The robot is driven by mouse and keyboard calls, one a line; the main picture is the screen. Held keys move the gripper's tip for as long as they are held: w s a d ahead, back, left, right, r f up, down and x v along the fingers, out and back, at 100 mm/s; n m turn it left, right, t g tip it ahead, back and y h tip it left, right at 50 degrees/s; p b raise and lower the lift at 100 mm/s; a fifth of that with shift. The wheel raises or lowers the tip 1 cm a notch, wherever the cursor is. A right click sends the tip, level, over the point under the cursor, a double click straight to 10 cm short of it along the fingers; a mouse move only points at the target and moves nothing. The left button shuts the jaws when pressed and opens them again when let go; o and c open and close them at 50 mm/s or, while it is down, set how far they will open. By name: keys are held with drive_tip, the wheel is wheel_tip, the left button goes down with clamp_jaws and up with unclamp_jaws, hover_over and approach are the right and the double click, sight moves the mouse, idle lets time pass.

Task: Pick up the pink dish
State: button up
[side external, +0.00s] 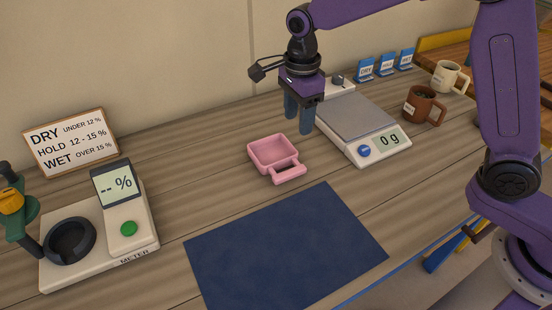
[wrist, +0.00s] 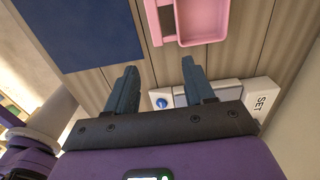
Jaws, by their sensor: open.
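The pink dish (side external: 272,153) is a small square tray with a loop handle (side external: 289,173) on its front right side. It sits on the wooden counter behind the blue mat. In the wrist view the dish (wrist: 206,22) is at the top, partly cut off by the frame edge. My gripper (side external: 298,120) is above the counter, to the right of and apart from the dish, close to the scale's left side. In the wrist view my gripper (wrist: 158,75) shows two dark blue fingers spread apart with nothing between them.
A scale (side external: 376,148) reading 0 g stands right of my gripper. A blue mat (side external: 285,250) lies in front. A moisture meter (side external: 130,220) and a sign (side external: 70,142) are at left. Brown (side external: 422,106) and white (side external: 447,77) mugs and blue label stands (side external: 385,65) are at right.

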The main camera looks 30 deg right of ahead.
hover_over(294, 170)
drive_tip(key=f, duration=1)
drive_tip(key=shift+w+d, duration=0.25)
drive_tip(key=shift+d, duration=0.05)
drive_tip(key=f, duration=0.4)
drive_tip(key=shift+s+a, duration=0.3)
drive_tip(key=shift+s, duration=0.05)
drive_tip(key=shift+f, duration=0.7)
clamp_jaws()
